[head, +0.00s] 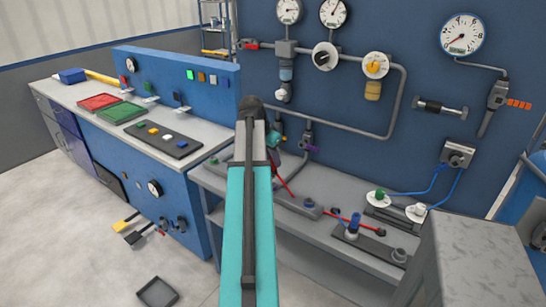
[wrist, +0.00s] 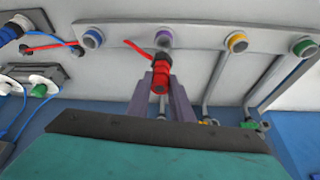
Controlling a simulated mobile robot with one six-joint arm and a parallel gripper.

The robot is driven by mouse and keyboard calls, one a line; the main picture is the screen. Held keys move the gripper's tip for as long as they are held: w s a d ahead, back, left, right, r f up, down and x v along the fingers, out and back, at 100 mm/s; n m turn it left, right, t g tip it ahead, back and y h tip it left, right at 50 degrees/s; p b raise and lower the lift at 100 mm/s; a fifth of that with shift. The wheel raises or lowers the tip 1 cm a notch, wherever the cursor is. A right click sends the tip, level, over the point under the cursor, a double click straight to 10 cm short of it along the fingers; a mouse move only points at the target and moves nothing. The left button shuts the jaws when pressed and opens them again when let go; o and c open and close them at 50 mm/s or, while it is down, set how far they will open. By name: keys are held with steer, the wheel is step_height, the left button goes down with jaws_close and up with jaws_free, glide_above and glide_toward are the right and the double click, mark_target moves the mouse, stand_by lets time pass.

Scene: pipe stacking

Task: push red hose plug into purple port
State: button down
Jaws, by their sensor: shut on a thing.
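In the wrist view, my gripper (wrist: 161,84) is shut on the red hose plug (wrist: 160,77), which has a black band around it. The plug points up in the picture at the purple port (wrist: 164,36), a round ring on a grey strip. The plug's tip appears just below the ring; I cannot tell whether they touch. A thin red hose (wrist: 128,53) runs left from the plug. In the head view, my arm hides most of the gripper and plug; a red hose (head: 284,184) shows beside it.
The strip (wrist: 200,42) also carries a blue port (wrist: 93,38) to the left, and a yellow port (wrist: 236,42) and a green port (wrist: 303,47) to the right. Grey pipes pass close on the right. A white plug (wrist: 38,80) and blue hoses lie at left.

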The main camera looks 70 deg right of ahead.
steer(key=shift+f+b, duration=0.5)
steer(key=shift+f, duration=0.55)
steer(key=shift+f, duration=1.65)
stand_by(1.9)
steer(key=c, duration=1.5)
jaws_free()
steer(key=shift+w+a+r+b, duration=0.1)
steer(key=shift+r+b, duration=0.1)
steer(key=shift+b, duration=0.1)
steer(key=shift+b+v, duration=0.65)
steer(key=shift+v, duration=6.1)
steer(key=shift+a, duration=0.1)
